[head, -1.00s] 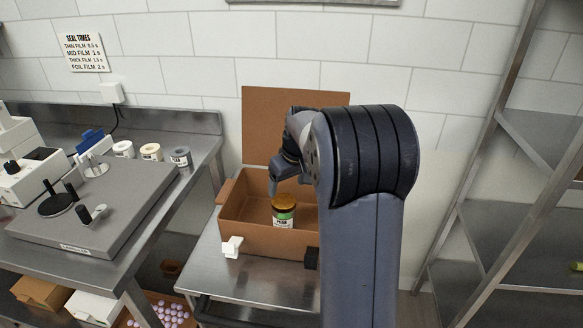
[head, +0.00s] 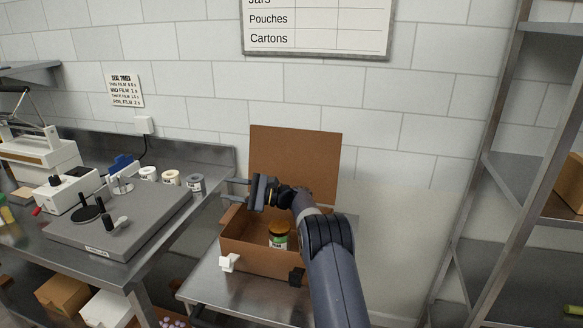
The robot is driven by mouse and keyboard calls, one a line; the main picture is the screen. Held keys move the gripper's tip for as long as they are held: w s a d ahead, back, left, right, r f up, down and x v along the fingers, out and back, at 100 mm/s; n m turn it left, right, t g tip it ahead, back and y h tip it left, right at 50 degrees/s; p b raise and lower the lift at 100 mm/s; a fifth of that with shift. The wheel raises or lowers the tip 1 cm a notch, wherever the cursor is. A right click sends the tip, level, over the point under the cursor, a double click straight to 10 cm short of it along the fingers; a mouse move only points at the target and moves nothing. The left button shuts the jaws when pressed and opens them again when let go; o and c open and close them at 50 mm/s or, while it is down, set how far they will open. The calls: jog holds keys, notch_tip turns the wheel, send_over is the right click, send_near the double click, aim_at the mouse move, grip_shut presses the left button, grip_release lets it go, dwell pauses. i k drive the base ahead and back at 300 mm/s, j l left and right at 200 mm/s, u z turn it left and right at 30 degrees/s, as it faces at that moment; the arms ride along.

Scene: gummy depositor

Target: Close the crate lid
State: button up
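The brown crate (head: 250,257) stands on a small steel table, with its lid (head: 294,160) upright at the back against the wall side. A jar (head: 279,236) with an orange-brown cap and a green and white label stands inside the crate. My gripper (head: 234,190) is above the left rear part of the crate, in front of the lid's left edge. Its two fingers point left and are apart, with nothing visible between them. My arm hides the right part of the crate.
The steel bench (head: 190,216) at left holds a grey labeller plate (head: 120,215) and several small tubs. A steel shelf rack (head: 500,170) stands at right. A white clip (head: 229,263) and a black clip (head: 296,276) sit at the crate's front.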

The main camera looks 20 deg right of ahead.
aim_at(309, 159)
jog(key=k+l+z, duration=0.1)
jog(key=l, duration=0.55)
jog(key=l+z, duration=0.1)
jog(key=l, duration=0.6)
jog(key=i+l+u, duration=0.2)
jog(key=i+l, duration=0.25)
